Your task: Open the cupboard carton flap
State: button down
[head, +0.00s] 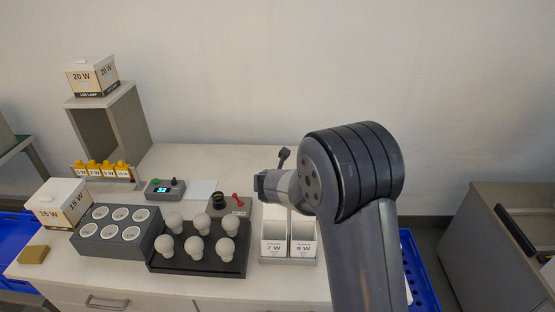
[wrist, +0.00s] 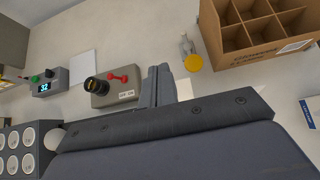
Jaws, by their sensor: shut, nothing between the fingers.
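A white-topped carton marked 20 W (head: 92,77) sits on top of a small open-fronted cupboard (head: 139,113) at the back left of the bench. Its top looks closed in the head view, though the flap's edges are too small to make out. A similar carton marked 15 W (head: 57,205) stands at the bench's left front, with its top also looking closed. My gripper (wrist: 158,86) is shut and empty in the wrist view, above the bench near the black socket box. It is well to the right of the cupboard. My arm partly hides it in the head view.
A grey cup tray (head: 88,245), a dark tray of bulbs (head: 200,264), a display box (head: 165,190) and two white bins (head: 288,241) crowd the bench. A divided cardboard box (wrist: 250,47) shows in the wrist view. The wall side is clear right of the cupboard.

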notch_tip(320, 180, up, 8)
jog(key=p, duration=0.2)
jog(key=shift+w+f, duration=0.15)
jog(key=shift+w, duration=0.25)
jog(key=shift+a, duration=0.1)
jog(key=b, duration=0.5)
send_over(275, 208)
jog(key=f, duration=0.7)
jog(key=w+f, duration=0.1)
jog(key=f, duration=0.3)
jog(key=shift+f, duration=0.1)
jog(key=b+x, duration=0.1)
jog(key=x, duration=0.2)
jog(key=shift+w+f, duration=0.1)
jog(key=shift+f, duration=0.1)
